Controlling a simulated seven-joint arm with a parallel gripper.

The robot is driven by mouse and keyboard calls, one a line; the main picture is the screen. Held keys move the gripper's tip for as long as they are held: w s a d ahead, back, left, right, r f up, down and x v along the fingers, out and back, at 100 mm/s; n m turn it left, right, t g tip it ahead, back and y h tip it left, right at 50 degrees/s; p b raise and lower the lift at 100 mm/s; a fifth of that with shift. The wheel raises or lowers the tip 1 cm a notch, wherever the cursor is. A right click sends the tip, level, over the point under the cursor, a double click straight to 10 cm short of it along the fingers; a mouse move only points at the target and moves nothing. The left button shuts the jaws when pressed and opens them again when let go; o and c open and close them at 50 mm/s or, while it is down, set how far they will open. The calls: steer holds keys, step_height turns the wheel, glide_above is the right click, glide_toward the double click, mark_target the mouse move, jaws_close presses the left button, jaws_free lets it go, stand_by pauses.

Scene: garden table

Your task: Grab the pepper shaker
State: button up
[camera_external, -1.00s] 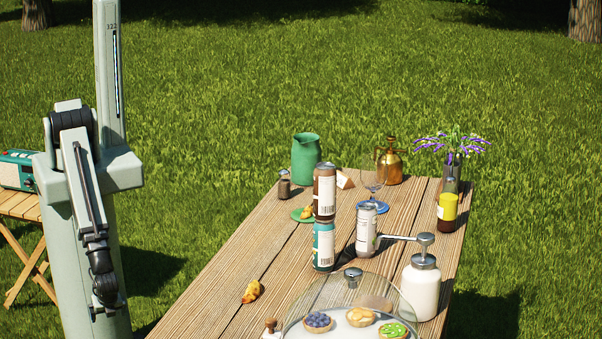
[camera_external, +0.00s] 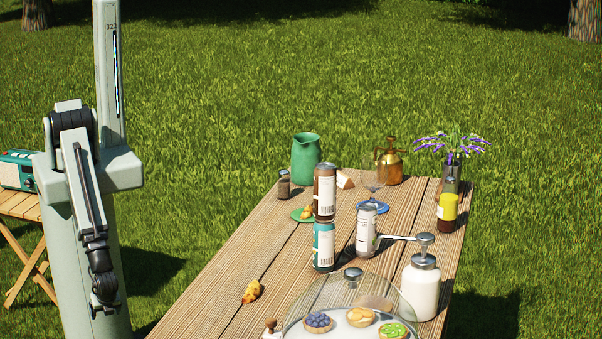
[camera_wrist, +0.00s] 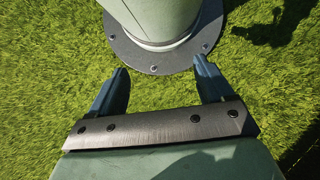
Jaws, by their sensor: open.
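A small shaker with dark contents and a grey top, which looks like the pepper shaker (camera_external: 284,185), stands upright at the far left edge of the wooden table (camera_external: 215,300), in front of a green jug (camera_external: 306,160). My gripper (camera_external: 105,308) hangs low beside my column, left of the table and well away from the shaker. In the wrist view my gripper (camera_wrist: 160,70) is open and empty, with two blue fingers spread over grass near my round base plate. The shaker is not in the wrist view.
A yellow-orange item (camera_external: 251,291) lies near the left edge. A brass sprayer (camera_external: 390,166) stands at the back.

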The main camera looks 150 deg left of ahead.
steer(key=shift+c, duration=0.5)
steer(key=shift+w, duration=0.15)
